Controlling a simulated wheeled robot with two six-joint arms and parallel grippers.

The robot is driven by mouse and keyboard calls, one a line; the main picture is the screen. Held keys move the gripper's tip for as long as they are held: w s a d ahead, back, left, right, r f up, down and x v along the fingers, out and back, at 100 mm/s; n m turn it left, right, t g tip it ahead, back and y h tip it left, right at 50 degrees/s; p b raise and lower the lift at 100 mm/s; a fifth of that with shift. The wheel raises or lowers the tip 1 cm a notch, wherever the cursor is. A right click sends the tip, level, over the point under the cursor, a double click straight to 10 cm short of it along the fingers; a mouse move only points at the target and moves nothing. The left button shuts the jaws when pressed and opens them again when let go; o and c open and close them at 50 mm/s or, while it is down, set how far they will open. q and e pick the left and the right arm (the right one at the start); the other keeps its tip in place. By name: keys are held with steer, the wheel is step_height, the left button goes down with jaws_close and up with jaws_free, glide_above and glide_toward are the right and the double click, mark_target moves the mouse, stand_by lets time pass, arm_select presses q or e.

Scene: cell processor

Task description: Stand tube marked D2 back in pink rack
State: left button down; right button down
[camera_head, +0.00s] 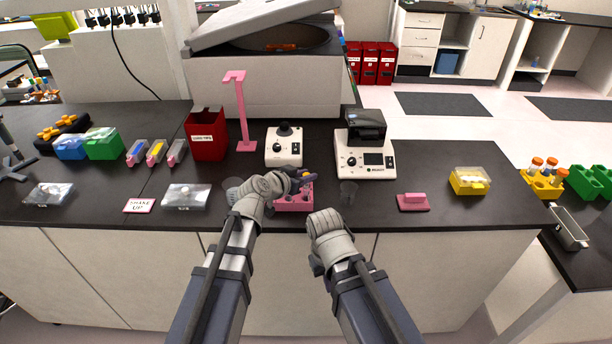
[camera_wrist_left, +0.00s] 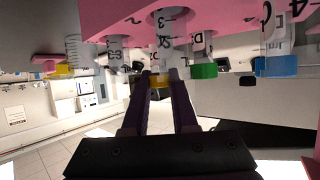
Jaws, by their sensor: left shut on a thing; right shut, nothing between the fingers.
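The pink rack (camera_head: 293,204) stands on the black bench near its front edge. My left gripper (camera_head: 303,180) is over it. In the left wrist view, the rack (camera_wrist_left: 225,12) appears upside down along the top, with tubes hanging cap-down. The left gripper (camera_wrist_left: 160,80) is shut on a tube with a yellow cap (camera_wrist_left: 159,81); its marking (camera_wrist_left: 163,40) is hard to read. This tube lines up with the rack, but I cannot tell whether it is fully seated. My right gripper (camera_head: 317,266) is shut and empty, lower down in front of the bench, mostly hidden by its wrist.
In the left wrist view, a green-capped tube (camera_wrist_left: 203,70) and a blue-capped tube (camera_wrist_left: 276,66) stand close by. Behind the rack are a white mixer (camera_head: 284,148) and a white device with a display (camera_head: 364,160).

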arm_select(q)
steer(key=shift+f+b, duration=0.4)
steer(key=shift+f, duration=0.05)
steer(key=shift+r, duration=0.1)
steer(key=c, duration=0.6)
jaws_free()
steer(key=p+v, duration=0.3)
steer(key=v, duration=0.4)
steer(key=shift+s+a+r, duration=0.1)
steer(key=shift+s, duration=0.1)
steer(key=shift+s+a, duration=0.15)
